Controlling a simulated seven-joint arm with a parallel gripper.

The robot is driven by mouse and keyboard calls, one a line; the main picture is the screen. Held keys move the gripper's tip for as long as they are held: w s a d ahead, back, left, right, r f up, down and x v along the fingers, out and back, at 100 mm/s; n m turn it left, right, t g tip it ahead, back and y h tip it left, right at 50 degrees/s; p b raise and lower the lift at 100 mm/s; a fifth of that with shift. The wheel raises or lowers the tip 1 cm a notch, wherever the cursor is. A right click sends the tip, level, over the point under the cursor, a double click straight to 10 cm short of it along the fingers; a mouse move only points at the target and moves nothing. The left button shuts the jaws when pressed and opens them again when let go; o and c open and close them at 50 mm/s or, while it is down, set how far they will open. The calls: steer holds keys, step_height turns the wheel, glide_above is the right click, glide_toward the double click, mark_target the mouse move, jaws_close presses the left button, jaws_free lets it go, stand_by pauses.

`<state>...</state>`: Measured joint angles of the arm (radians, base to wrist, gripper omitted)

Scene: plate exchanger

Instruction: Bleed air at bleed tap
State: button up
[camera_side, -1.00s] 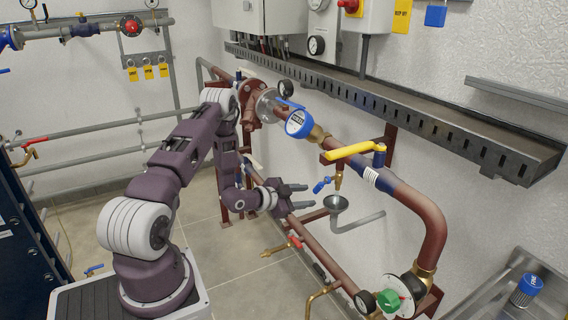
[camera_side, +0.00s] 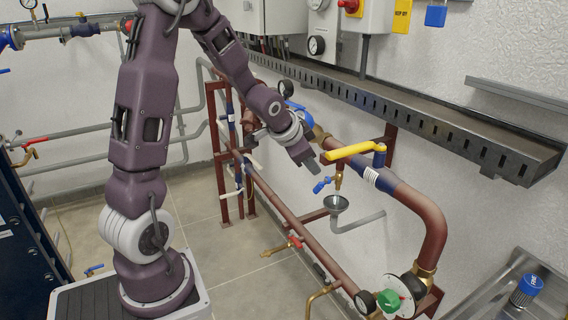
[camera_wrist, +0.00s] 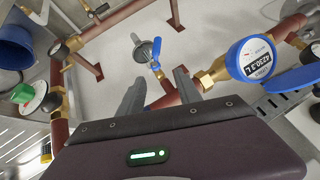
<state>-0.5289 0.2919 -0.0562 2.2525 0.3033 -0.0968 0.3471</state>
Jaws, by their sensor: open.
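The bleed tap is a small brass tap with a blue lever (camera_side: 322,185), hanging below the red-brown pipe under the yellow lever. Its outlet is above a grey funnel (camera_side: 336,203). My gripper (camera_side: 311,164) is up and left of the tap, apart from it, its fingers pointing down and right. In the wrist view my open fingers (camera_wrist: 157,86) spread on either side of the view's middle. The tap's blue lever (camera_wrist: 155,66) shows beyond and between them, with the funnel (camera_wrist: 147,48) behind it. Nothing is between the fingers.
A yellow lever (camera_side: 355,150) sits just above the tap. A blue-rimmed meter (camera_wrist: 252,59) is close to the right of my fingers in the wrist view. A slotted cable tray (camera_side: 430,118) runs along the wall above. A lower pipe has a red-handled valve (camera_side: 295,241).

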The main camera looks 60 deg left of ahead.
steer(key=s+d+r, duration=0.4)
steer(key=s+d, duration=0.3)
steer(key=s+d+r+n+g+h, duration=0.1)
steer(key=s+d+r, duration=0.4)
steer(key=s+d, duration=0.1)
steer(key=shift+s+d+r+n, duration=0.3)
steer(key=shift+s+d, duration=0.1)
steer(key=shift+s, duration=0.3)
